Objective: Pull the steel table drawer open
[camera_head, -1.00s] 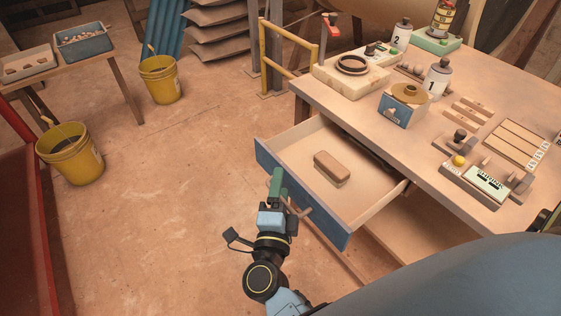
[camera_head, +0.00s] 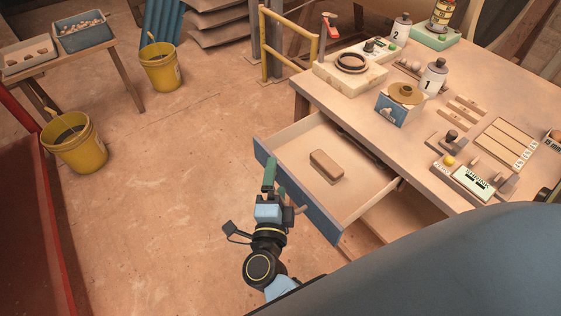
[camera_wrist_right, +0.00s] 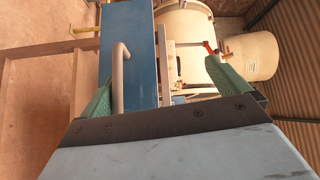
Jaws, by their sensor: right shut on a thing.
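The table drawer (camera_head: 300,197) stands well out from the table. It has a blue front and pale wooden insides. A brown oblong block (camera_head: 326,166) lies in it. My right gripper (camera_head: 275,182) is at the outer face of the drawer front, shut on the drawer handle (camera_head: 299,210). In the right wrist view the bent bar handle (camera_wrist_right: 118,68) rises along the blue front (camera_wrist_right: 138,50), close to the left green finger of my right gripper (camera_wrist_right: 165,88). The exact contact is hard to see. My left gripper is not in view.
The table (camera_head: 400,150) carries a can marked 1 (camera_head: 433,76), a can marked 2 (camera_head: 401,29) and several fixtures. Yellow buckets (camera_head: 160,72) (camera_head: 76,150) stand on the floor at left. A yellow rail (camera_head: 290,42) stands behind the drawer. Floor left of the drawer is clear.

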